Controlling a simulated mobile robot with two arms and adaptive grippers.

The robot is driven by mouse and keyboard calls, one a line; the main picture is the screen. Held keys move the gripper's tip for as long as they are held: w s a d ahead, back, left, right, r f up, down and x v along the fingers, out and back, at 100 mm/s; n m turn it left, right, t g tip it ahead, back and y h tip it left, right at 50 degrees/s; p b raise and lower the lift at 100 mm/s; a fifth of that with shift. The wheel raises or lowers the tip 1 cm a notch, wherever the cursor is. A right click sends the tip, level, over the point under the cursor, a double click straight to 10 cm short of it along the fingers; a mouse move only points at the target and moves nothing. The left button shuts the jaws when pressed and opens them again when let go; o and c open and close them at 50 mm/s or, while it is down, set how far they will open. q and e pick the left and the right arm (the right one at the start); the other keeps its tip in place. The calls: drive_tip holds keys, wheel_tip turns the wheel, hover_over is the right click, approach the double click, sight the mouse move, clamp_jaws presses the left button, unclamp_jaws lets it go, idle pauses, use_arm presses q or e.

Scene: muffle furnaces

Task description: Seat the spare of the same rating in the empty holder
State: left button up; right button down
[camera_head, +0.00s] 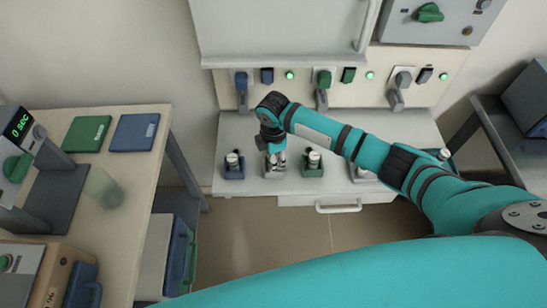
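My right gripper (275,168) points down at the pale ledge under the furnace panel. It is over a small light-grey holder or base there, and whether its fingers hold a part is too small to tell. To its left a blue holder (234,173) carries a pale upright part with a dark top (233,159). To its right a green holder (313,171) carries a similar part (314,158). Another holder (362,176) is partly hidden behind my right arm, and a further pale part (444,154) shows beyond it. I cannot tell which holder is empty. My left gripper is out of view.
The panel above has blue (241,80), green (323,80) and grey (402,79) switches, with lit green lamps. A left-hand table (120,185) bears green (87,134) and blue (134,132) pads and a display (19,124). A drawer handle (338,208) juts from the ledge.

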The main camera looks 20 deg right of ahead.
drive_tip(key=c, duration=0.9)
unclamp_jaws()
drive_tip(key=shift+s+f, duration=0.1)
drive_tip(key=shift+f, duration=0.25)
drive_tip(key=shift+o, duration=0.2)
drive_tip(key=shift+r, duration=0.1)
wheel_tip(320, 180, up, 12)
